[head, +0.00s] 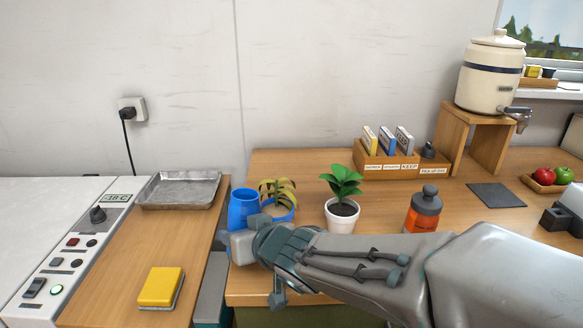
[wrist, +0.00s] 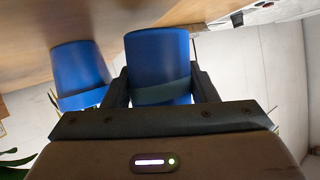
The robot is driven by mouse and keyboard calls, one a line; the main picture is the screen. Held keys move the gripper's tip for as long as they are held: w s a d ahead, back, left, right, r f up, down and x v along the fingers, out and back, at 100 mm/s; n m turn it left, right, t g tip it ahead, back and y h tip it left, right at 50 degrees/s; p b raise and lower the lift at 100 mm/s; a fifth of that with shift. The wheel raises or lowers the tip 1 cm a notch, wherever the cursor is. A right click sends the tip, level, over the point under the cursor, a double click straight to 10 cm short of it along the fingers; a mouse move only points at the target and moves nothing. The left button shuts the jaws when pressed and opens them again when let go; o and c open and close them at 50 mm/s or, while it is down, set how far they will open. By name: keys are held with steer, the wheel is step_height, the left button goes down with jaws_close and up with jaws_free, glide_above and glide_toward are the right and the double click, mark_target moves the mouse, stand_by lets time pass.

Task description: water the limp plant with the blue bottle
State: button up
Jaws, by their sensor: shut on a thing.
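The blue bottle (head: 242,207) is just left of the limp plant in the head view. My gripper (wrist: 158,88) is shut on it, with one finger on each side in the wrist view, where the bottle (wrist: 157,50) stands between them. The limp plant (head: 277,188) has drooping yellow-brown leaves and sits in a blue pot (head: 282,214) on the table. The pot (wrist: 78,70) shows beside the bottle in the wrist view. My wrist partly hides the bottle's lower part in the head view. I cannot tell whether water is leaving the bottle.
A healthy green plant (head: 342,184) in a white pot (head: 341,220) stands right of the limp one. An orange bottle (head: 422,217) with a grey cap is further right. A metal tray (head: 180,190) and yellow sponge (head: 160,286) lie on the left counter.

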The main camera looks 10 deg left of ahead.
mark_target(253, 201)
steer(key=shift+w+d+r+m+g+p, duration=0.15)
steer(key=shift+r+m+g+p, duration=0.2)
steer(key=shift+p, duration=1)
steer(key=shift+w+r+m+g+p, duration=0.2)
steer(key=shift+r+p, duration=0.25)
steer(key=shift+p, duration=0.85)
step_height(253, 201, up, 2)
steer(key=m+p, duration=0.1)
steer(key=p, duration=0.4)
steer(key=shift+w+d+r+g+y, duration=0.1)
steer(key=shift+r+g+y, duration=0.05)
steer(key=shift+g+y, duration=0.25)
steer(key=p, duration=0.2)
steer(key=m+p, duration=0.1)
steer(key=p, duration=0.1)
steer(key=shift+w+d+r+g+y, duration=0.15)
steer(key=shift+w+r+g+y, duration=0.15)
steer(key=shift+r+g, duration=0.1)
steer(key=shift+f+m, duration=0.25)
steer(key=shift+s+f+m+g+p, duration=0.1)
steer(key=shift+f+m+g+p, duration=0.05)
steer(key=shift+m+g+p, duration=0.35)
steer(key=shift+s+a+r+m+g+y+p, duration=0.15)
steer(key=shift+r+m+g+y+p, duration=0.15)
steer(key=shift+p, duration=0.35)
steer(key=shift+s+a+r+m+g+y+p, duration=0.1)
steer(key=shift+r+m+y+p, duration=0.2)
steer(key=shift+p, duration=0.35)
